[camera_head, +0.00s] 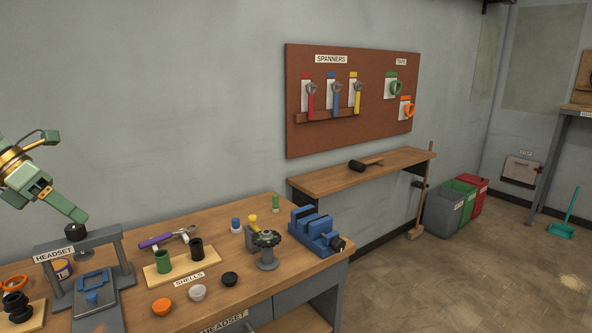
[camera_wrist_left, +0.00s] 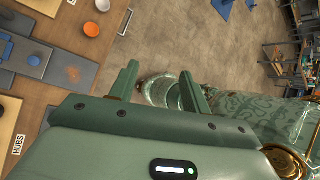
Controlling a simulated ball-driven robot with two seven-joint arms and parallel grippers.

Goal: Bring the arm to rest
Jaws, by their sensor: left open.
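My left gripper (camera_head: 72,212) comes in at the left edge of the head view, above the headset stand on the workbench. One green finger points down toward the black knob (camera_head: 75,230) on top of that stand; I cannot tell whether they touch. In the left wrist view the two green fingers of the left gripper (camera_wrist_left: 158,88) stand apart with nothing held between them. Patterned green parts of my own body show behind and to the right of them. My right gripper is not in view.
The grey headset stand (camera_head: 108,238) is close to my left gripper. A pegboard (camera_head: 350,135) with spanners hangs behind. Bare floor (camera_head: 450,290) lies to the right.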

